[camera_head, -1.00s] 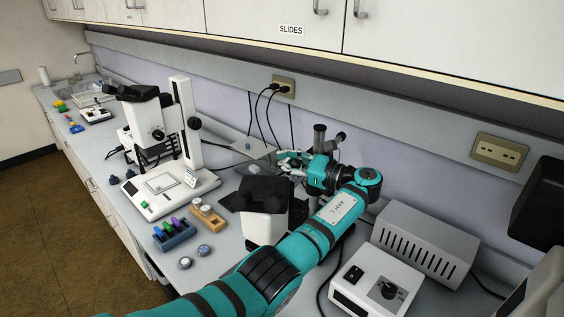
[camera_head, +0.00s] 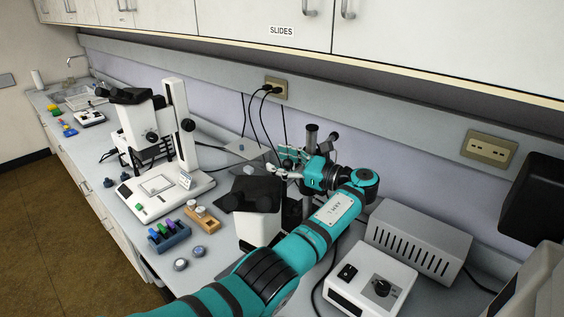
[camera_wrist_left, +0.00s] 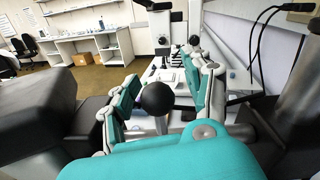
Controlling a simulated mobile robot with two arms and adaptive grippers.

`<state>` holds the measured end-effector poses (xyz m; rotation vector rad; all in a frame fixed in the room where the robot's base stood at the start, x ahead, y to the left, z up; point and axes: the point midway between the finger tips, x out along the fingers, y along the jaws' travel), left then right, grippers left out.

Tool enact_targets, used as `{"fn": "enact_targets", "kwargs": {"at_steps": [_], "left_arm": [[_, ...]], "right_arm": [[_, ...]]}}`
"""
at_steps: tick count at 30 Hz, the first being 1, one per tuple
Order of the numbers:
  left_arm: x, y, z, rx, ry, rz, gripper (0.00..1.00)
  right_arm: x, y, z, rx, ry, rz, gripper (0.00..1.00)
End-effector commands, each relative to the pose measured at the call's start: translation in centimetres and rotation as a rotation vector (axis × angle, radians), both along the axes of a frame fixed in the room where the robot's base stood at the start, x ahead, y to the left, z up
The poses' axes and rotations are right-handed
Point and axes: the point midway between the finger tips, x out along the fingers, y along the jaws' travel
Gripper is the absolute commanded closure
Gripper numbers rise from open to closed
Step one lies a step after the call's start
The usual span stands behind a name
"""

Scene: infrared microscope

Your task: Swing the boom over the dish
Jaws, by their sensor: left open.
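The boom microscope's dark-topped white head (camera_head: 258,226) is in the middle of the head view, with its upright metal post (camera_head: 312,136) behind. My left gripper (camera_head: 284,163) is beyond the head, left of the post. In the left wrist view my left gripper (camera_wrist_left: 162,84) is open, with a black ball knob (camera_wrist_left: 157,98) between its spread fingers. I cannot tell whether a finger touches the knob. A grey plate (camera_head: 238,150) lies behind the head, partly hidden. I cannot make out the dish for certain. My right gripper is not in view.
A white microscope (camera_head: 172,130) stands to the left. A blue rack (camera_head: 170,237), a wooden block (camera_head: 203,220) and two small round pieces (camera_head: 181,265) lie near the bench's front edge. A grey vented box (camera_head: 418,242) and a white control box (camera_head: 370,281) crowd the right.

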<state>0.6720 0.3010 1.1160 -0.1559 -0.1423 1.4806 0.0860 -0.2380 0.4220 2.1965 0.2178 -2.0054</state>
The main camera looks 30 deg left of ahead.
Motion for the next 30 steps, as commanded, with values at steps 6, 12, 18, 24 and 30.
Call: {"fn": "enact_targets", "kwargs": {"at_steps": [6, 12, 18, 24, 30], "left_arm": [[-0.1, -2.1, 0.0, -0.001, 0.0, -0.003, 0.49], [-0.4, -5.5, 0.0, 0.0, 0.001, -0.003, 0.49], [-0.6, -7.3, -0.1, -0.001, 0.002, 0.0, 0.49], [-0.6, -7.5, -0.1, -0.001, 0.0, 0.0, 0.49], [-0.6, -7.5, 0.2, -0.002, -0.001, 0.0, 0.65]], "right_arm": [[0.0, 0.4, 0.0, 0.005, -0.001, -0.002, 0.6], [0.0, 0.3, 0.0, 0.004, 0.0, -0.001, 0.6], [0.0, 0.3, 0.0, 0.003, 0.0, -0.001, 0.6], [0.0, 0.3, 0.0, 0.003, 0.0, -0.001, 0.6], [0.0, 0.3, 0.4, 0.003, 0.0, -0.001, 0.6]]}}
